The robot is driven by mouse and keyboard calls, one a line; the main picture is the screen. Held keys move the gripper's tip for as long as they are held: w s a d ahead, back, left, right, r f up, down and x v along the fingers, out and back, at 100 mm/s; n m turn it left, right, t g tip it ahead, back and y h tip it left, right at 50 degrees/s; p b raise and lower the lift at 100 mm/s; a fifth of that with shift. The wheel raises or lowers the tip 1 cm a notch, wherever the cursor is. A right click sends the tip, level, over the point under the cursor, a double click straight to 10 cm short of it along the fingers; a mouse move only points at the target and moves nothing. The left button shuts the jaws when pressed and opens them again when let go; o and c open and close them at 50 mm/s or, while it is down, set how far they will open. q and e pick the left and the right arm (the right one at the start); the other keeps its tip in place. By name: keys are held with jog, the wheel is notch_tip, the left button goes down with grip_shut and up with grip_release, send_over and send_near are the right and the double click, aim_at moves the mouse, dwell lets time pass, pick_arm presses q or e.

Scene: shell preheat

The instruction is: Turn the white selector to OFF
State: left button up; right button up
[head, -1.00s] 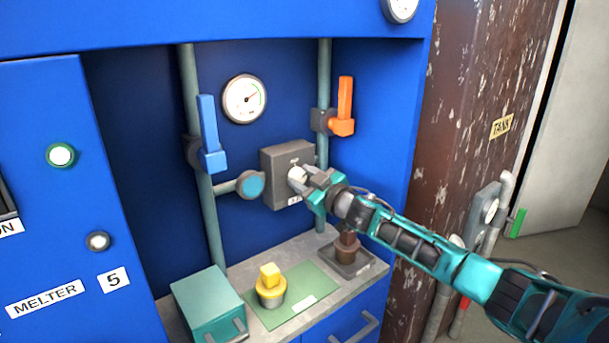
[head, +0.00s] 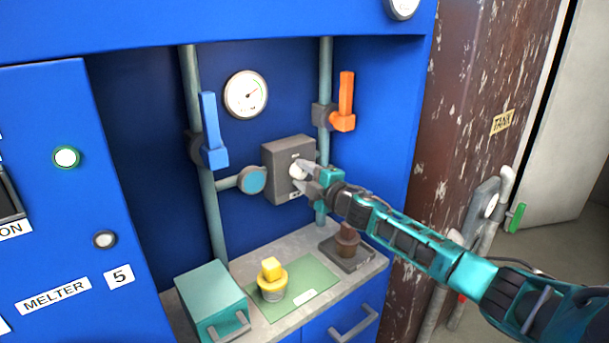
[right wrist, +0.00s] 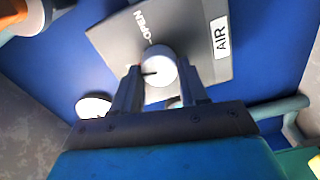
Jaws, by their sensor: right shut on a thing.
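The white selector (head: 297,171) is a round knob on the front of a grey box (head: 276,163) fixed to the back wall of the blue alcove. My right gripper (head: 305,176) reaches in from the right and is shut on the selector. In the right wrist view the selector (right wrist: 160,68) sits between the two fingers (right wrist: 160,92), with a dark pointer mark on its left side. The grey box (right wrist: 205,25) there carries the word OPEN and an AIR label (right wrist: 220,38). OFF lettering cannot be made out. My left gripper is not in view.
A blue lever (head: 211,135) stands left of the box, an orange lever (head: 345,105) to its right, a gauge (head: 246,94) above. Below, the counter (head: 240,268) holds a teal box (head: 212,298), a yellow-topped piece (head: 272,278) and a brown piece (head: 347,240).

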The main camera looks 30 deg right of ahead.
jog(key=shift+f+n, duration=0.1)
jog(key=shift+n, duration=1)
jog(key=o, duration=1)
jog(key=shift+s, duration=0.65)
jog(key=shift+s+d, duration=0.15)
jog(key=shift+s, duration=1.8)
jog(key=shift+s+d, duration=0.2)
jog(key=shift+s, duration=1.7)
jog(key=shift+s+d, duration=0.15)
jog(key=shift+s, duration=1.8)
